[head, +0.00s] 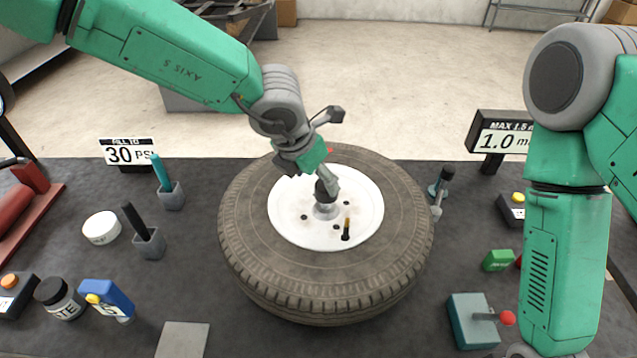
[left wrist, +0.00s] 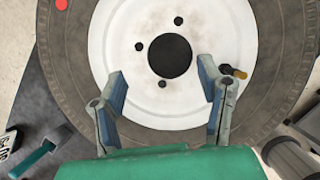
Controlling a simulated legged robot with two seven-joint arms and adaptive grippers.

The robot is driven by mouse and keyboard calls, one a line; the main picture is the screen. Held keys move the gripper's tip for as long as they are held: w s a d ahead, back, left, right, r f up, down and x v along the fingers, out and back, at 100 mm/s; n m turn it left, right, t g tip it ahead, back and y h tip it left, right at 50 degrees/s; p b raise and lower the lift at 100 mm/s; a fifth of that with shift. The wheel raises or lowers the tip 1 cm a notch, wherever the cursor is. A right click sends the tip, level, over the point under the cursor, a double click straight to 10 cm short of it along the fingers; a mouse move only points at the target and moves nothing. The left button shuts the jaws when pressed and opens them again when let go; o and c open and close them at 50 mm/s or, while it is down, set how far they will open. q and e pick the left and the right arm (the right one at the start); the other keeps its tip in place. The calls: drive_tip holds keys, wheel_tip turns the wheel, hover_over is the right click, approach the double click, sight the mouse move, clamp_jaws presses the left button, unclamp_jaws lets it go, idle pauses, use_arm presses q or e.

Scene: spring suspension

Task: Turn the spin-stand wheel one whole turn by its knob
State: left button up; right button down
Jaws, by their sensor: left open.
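The wheel, a dark grey tyre (head: 255,235) with a white rim (head: 285,222), lies flat on the bench. The knob (head: 346,229), a short upright peg in black and amber, stands on the near side of the rim. It also shows in the left wrist view (left wrist: 235,71), just right of my right-hand finger, and I cannot tell whether they touch. My left gripper (head: 312,174) is over the rim near the central hub (head: 326,208). In the left wrist view my left gripper (left wrist: 164,88) is open, its fingers apart with only rim between them. My right gripper is out of view.
A teal lever box (head: 473,321) and a green block (head: 498,260) are at the right. A signboard (head: 130,152) stands at the back left. My right arm fills the right side.

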sight(322, 184)
use_arm(q)
drive_tip(key=d+f, duration=0.2)
drive_tip(key=d, duration=0.1)
drive_tip(key=shift+w+f, duration=0.35)
drive_tip(key=shift+f, duration=0.05)
drive_tip(key=shift+w+d+f, duration=0.1)
drive_tip(key=shift+d+f, duration=0.05)
drive_tip(key=shift+d, duration=0.1)
drive_tip(key=shift+a, duration=0.95)
drive_tip(key=c, duration=0.6)
drive_tip(key=shift+a, duration=0.15)
drive_tip(key=c, duration=0.7)
clamp_jaws()
drive_tip(key=shift+d, duration=0.5)
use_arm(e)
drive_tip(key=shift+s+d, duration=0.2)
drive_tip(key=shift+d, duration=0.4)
